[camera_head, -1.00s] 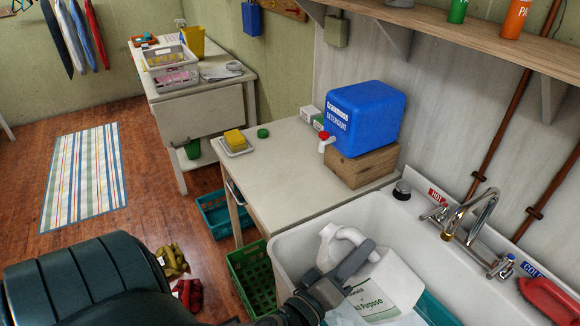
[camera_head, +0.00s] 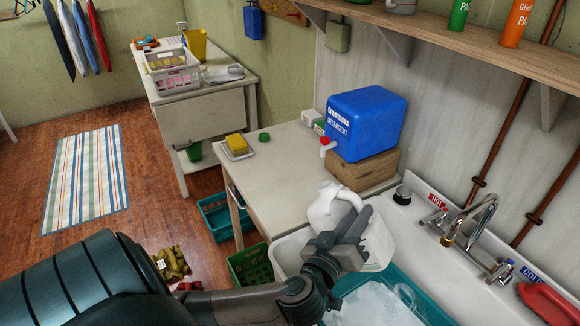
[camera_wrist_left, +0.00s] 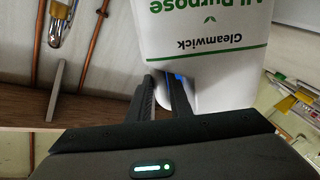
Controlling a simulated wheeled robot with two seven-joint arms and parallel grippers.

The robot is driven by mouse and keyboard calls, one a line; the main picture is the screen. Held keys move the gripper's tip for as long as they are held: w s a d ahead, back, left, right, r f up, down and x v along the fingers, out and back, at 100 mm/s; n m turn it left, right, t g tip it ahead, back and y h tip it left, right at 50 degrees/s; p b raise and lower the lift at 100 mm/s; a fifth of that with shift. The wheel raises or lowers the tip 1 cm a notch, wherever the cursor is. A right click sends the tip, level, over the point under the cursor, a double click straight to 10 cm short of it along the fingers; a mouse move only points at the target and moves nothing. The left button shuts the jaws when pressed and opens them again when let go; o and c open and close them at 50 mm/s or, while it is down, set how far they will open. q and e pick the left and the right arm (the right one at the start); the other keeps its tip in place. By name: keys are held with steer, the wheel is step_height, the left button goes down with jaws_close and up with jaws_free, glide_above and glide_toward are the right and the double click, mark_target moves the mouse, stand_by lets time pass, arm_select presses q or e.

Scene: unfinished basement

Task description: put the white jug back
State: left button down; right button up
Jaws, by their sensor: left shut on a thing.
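The white jug (camera_head: 376,247) with a green-lettered label is held over the left part of the white sink (camera_head: 428,245), tilted, beside the right end of the worktable (camera_head: 275,175). My left gripper (camera_head: 352,228) is shut on it, at its handle side; the fingers partly cover the handle. In the left wrist view the jug (camera_wrist_left: 208,45) appears upside down with "Gleamwick All Purpose" on its label, and the fingers (camera_wrist_left: 165,85) are close together at its edge. My right gripper is out of view.
A blue detergent container (camera_head: 366,122) stands on a wooden block (camera_head: 362,168) at the table's back right. A yellow sponge (camera_head: 236,144) lies at the left; the table's middle is clear. A teal basin (camera_head: 418,298) with suds is in the sink. A shelf (camera_head: 465,38) hangs above.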

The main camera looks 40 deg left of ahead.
arm_select(q)
steer(key=w+a+r+m+g+y+p, duration=0.1)
steer(key=w+a+r+m+y, duration=0.3)
steer(key=w+a+r, duration=0.3)
steer(key=w+a+y, duration=0.1)
steer(key=a, duration=0.2)
steer(key=shift+w+a+r+g, duration=0.2)
steer(key=shift+w+r+g, duration=0.05)
steer(key=shift+r+g, duration=0.05)
steer(key=shift+a+f, duration=0.1)
steer(key=shift+a, duration=0.05)
steer(key=a+f+p, duration=0.1)
steer(key=a+f, duration=0.5)
steer(key=a, duration=0.5)
steer(key=shift+a+f, duration=0.2)
steer(key=shift+f, duration=0.2)
steer(key=shift+s, duration=0.1)
